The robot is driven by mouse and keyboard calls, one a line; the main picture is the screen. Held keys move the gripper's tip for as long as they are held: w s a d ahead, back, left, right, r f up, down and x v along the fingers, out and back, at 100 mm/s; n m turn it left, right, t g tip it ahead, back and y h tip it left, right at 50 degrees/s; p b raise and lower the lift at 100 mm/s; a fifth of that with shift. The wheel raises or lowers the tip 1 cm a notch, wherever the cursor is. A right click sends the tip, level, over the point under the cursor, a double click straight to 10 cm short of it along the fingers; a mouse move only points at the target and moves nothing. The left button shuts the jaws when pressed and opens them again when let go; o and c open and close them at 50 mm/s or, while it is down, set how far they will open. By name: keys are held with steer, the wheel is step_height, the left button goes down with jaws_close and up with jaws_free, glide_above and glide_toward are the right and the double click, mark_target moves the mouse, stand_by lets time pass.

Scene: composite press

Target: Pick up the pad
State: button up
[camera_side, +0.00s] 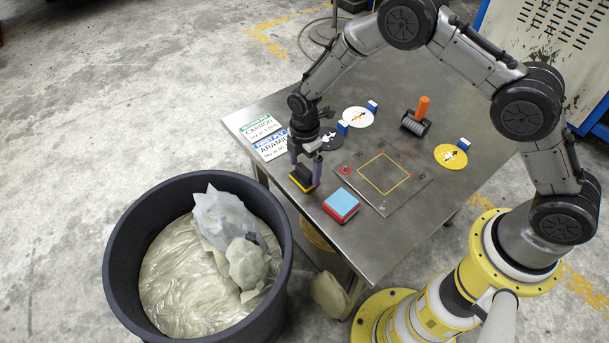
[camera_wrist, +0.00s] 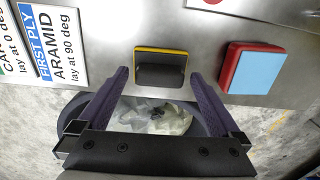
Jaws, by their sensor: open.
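A small black pad with a yellow edge (camera_side: 300,183) lies at the near left edge of the steel table. In the wrist view the black and yellow pad (camera_wrist: 161,69) is centred ahead of my fingers. My gripper (camera_side: 305,172) is open, pointing down right at this pad. In the wrist view its purple fingertips (camera_wrist: 159,77) lie one to each side of the pad, with a gap on both sides. I cannot tell how far above the table the tips are. A red block with a light blue top (camera_side: 341,205) lies to the right; it also shows in the wrist view (camera_wrist: 252,68).
Two ply cards (camera_side: 258,128) lie left on the table. A dark plate with a yellow square outline (camera_side: 420,183) lies right of the block. Round discs (camera_side: 358,117) and an orange-handled roller (camera_side: 417,115) stand farther back. A big black bin (camera_side: 120,245) stands below the near edge.

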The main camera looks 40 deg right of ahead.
steer(key=shift+f, duration=0.55)
steer(key=c, duration=1.3)
steer(key=shift+r, duration=0.1)
steer(key=shift+r, duration=0.45)
step_height(320, 180, up, 2)
steer(key=shift+r, duration=0.1)
steer(key=s+d+r, duration=0.1)
steer(key=s+r, duration=0.2)
steer(key=s, duration=0.1)
steer(key=s+d+r, duration=0.1)
steer(key=s+r, duration=0.2)
steer(key=s, duration=0.2)
steer(key=s+d+r, duration=0.1)
steer(key=s+r, duration=0.2)
steer(key=s, duration=0.1)
steer(key=shift+s+d+r, duration=0.25)
steer(key=shift+d+r, duration=0.1)
steer(key=shift+r, duration=0.05)
